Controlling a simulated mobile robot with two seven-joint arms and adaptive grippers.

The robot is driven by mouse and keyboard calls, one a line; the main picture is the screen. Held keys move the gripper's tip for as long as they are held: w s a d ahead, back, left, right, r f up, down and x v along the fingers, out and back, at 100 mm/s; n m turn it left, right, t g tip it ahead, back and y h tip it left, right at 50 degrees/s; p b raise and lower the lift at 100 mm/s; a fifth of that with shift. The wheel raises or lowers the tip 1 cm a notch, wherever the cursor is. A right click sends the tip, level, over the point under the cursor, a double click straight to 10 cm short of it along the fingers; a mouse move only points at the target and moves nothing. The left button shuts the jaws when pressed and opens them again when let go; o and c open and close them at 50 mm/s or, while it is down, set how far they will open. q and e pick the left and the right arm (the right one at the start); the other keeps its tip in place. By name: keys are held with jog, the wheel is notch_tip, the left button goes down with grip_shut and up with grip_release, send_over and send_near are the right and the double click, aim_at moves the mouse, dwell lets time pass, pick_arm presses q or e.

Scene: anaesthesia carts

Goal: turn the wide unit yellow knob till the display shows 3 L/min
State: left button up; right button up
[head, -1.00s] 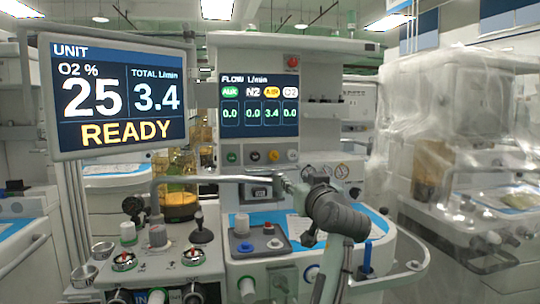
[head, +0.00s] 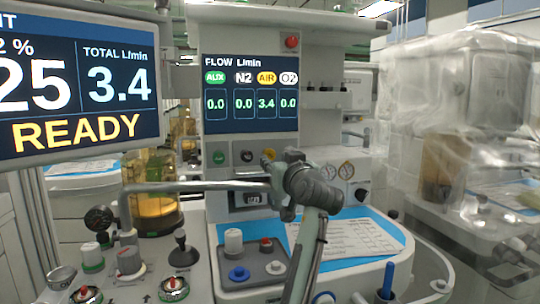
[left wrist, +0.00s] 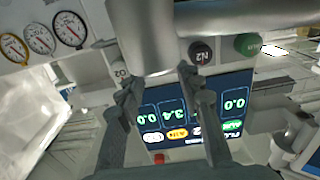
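The wide unit's flow display (head: 250,92) reads 3.4 under the yellow AIR label and 0.0 under AUX, N2 and O2. It shows upside down in the left wrist view (left wrist: 238,85). The yellow knob (head: 268,155) is in the row below the display, partly covered by my left gripper (head: 279,170). In the left wrist view, the gripper's two fingers (left wrist: 157,85) are spread apart, with nothing visibly held. A grey cylinder beyond the fingertips hides the yellow knob there, so I cannot tell contact. My right gripper is out of view.
The green knob (head: 219,157) and black knob (head: 246,156) are left of the yellow one. A horizontal pipe (head: 190,187) crosses below them. Gauges (head: 346,170) are at the right. A large screen (head: 80,85) at left shows TOTAL 3.4. Plastic-wrapped equipment (head: 455,110) stands far right.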

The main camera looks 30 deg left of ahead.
aim_at(270, 156)
pick_arm(q)
jog(key=x, duration=0.5)
jog(key=shift+w+a+p, duration=0.1)
jog(key=shift+a+p, duration=0.05)
jog(key=shift+p, duration=0.2)
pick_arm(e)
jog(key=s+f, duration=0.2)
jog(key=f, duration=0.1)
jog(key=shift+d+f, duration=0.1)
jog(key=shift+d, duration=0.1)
pick_arm(q)
grip_shut()
jog(key=shift+m, duration=1.6)
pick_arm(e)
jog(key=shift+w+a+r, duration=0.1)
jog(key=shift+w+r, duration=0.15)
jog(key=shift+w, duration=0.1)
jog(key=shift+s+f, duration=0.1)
